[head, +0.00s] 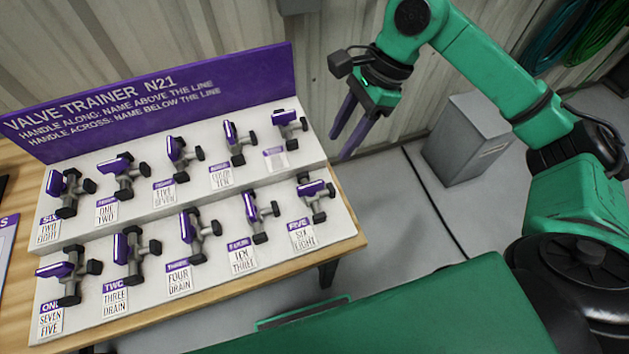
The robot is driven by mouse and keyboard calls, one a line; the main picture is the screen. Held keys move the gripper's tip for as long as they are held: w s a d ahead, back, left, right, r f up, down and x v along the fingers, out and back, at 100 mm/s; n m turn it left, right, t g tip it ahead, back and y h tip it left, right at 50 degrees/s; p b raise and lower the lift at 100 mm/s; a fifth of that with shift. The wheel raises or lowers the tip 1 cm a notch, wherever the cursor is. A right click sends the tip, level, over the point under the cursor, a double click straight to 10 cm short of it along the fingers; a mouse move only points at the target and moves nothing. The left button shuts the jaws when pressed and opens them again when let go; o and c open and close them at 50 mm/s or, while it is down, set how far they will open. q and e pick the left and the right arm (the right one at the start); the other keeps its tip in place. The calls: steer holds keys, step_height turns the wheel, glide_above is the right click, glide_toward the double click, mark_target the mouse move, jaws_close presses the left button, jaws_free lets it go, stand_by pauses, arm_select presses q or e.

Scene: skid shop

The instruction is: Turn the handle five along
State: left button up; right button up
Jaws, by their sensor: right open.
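The valve trainer (334,228) is a white two-step stand with rows of small valves with purple handles. The valve marked FIVE (320,206) is at the right end of the front row, above a card (303,235) headed FIVE. Its purple handle (311,188) appears to lie across its grey body. My right gripper (337,147) is open and empty, with two purple fingers pointing down. In the picture it is above and right of the FIVE valve, apart from it. My left gripper is not in view.
A purple sign board (150,95) stands behind the valves. The neighbouring front-row valve (257,215) is close on the left, and a back-row valve (290,125) stands behind. The wooden table (345,250) ends just right of the stand. A grey box (465,140) stands on the floor.

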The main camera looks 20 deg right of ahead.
mark_target(312, 184)
steer(key=p+x, duration=0.1)
steer(key=x, duration=0.5)
steer(key=p+x, duration=0.1)
steer(key=x, duration=0.6)
steer(key=shift+a+p, duration=0.25)
steer(key=shift+p, duration=0.05)
steer(key=shift+a+f, duration=0.15)
steer(key=shift+f, duration=0.1)
jaws_close()
